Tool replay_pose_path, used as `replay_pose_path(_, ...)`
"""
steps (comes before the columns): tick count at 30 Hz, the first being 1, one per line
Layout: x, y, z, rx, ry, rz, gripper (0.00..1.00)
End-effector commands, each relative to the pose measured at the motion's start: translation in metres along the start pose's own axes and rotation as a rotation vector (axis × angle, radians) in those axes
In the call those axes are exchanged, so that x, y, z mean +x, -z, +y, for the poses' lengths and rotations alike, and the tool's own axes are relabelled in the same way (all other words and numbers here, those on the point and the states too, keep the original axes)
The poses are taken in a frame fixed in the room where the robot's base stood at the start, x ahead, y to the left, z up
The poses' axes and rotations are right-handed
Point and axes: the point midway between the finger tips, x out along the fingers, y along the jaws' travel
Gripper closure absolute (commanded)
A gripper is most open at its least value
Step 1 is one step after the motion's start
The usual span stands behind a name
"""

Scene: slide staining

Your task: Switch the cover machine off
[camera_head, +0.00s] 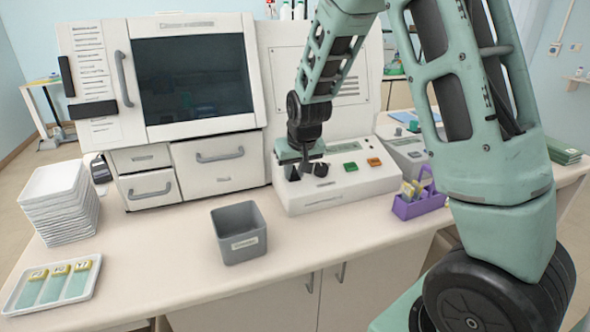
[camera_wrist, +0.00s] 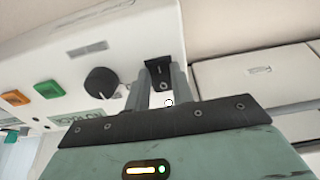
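The cover machine (camera_head: 340,186) is a low white box with a sloped panel at the right of the bench. Its panel carries a round black knob (camera_wrist: 101,81), a green button (camera_wrist: 47,89) and an orange button (camera_wrist: 15,98). A small black switch-like part with a pale mark (camera_wrist: 158,72) shows between and beyond my fingertips in the wrist view. My gripper (camera_wrist: 161,80) points at the left part of the panel, its fingers a narrow gap apart around that black part. Contact cannot be made out. In the head view my gripper (camera_head: 305,166) hides some of the panel.
A large white machine (camera_head: 215,160) with a dark window stands behind left. A grey bin (camera_head: 240,240), stacked white trays (camera_head: 65,205) and a slide tray (camera_head: 52,285) are on the bench. A purple caddy (camera_head: 420,205) stands right of the cover machine.

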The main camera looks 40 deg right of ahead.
Motion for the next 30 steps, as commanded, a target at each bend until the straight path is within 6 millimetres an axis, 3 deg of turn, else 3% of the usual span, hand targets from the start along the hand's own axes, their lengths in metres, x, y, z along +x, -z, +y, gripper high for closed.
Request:
replay_pose_path(5, -0.0021, 0.0017, 0.0002, 0.000, -0.001, -0.017, 0.99)
replay_pose_path(18, -0.0035, 0.0088, 0.0004, 0.001, -0.001, -0.251, 0.99)
replay_pose_path(28, -0.0016, 0.0081, 0.0001, 0.000, 0.000, -0.259, 0.99)
replay_pose_path(29, -0.0016, 0.0081, 0.0001, 0.000, 0.000, -0.259, 0.68)
replay_pose_path(30, -0.0016, 0.0081, 0.0001, 0.000, 0.000, -0.259, 0.57)
